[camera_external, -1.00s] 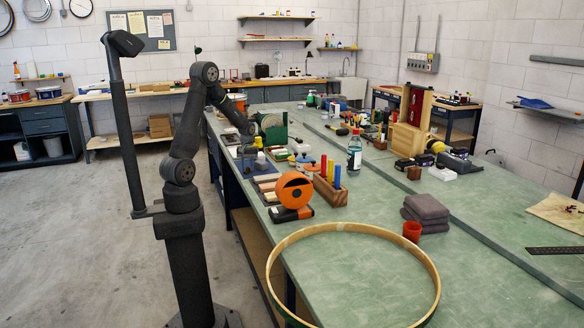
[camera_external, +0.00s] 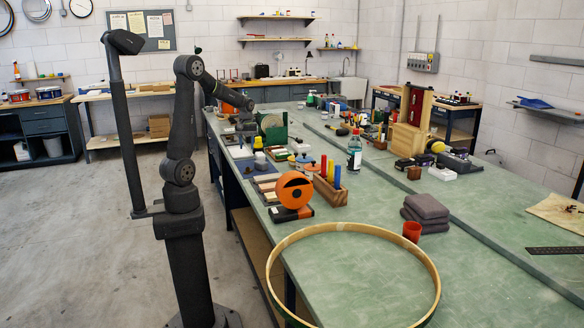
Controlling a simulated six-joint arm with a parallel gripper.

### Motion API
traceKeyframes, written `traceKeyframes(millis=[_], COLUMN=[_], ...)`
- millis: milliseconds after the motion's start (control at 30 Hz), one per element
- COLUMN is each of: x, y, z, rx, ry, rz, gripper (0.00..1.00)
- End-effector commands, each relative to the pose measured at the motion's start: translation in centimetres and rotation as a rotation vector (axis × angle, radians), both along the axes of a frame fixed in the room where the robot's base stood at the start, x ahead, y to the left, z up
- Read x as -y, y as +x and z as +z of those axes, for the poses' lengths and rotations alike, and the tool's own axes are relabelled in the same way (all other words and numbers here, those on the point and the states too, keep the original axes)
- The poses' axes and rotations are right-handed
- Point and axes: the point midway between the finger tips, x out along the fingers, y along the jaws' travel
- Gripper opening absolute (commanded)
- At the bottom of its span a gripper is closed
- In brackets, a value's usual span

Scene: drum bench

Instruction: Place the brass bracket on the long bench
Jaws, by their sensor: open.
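A long bench with a green top (camera_external: 480,222) runs from the front right towards the back. I cannot make out a brass bracket among the small things on it. My gripper (camera_external: 246,128) is small and dark at the end of my forearm, over the far left part of the bench, close to the left of a green holder with a pale roll (camera_external: 273,128). It is open. Its fingertips are too small to see clearly, and nothing shows held in it.
An orange round tool (camera_external: 294,188), a wooden block with coloured handles (camera_external: 330,191) and a clear bottle (camera_external: 354,152) stand mid-bench. A large wooden hoop (camera_external: 436,278) lies at the front. Folded grey cloths (camera_external: 426,208) and a red cup (camera_external: 412,231) are behind it. The right side has free room.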

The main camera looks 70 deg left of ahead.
Motion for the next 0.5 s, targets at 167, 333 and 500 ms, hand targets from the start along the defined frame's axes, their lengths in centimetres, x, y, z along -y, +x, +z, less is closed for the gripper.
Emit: traceKeyframes(millis=[167, 333, 500], x=[0.0, 0.0, 0.0], y=[0.1, 0.1, 0.1], z=[3.3, 4.8, 5.1], rx=[0.002, 0.001, 0.000], ry=[0.002, 0.001, -0.001], rz=[0.000, 0.000, 0.000], gripper=[0.42, 0.42, 0.42])
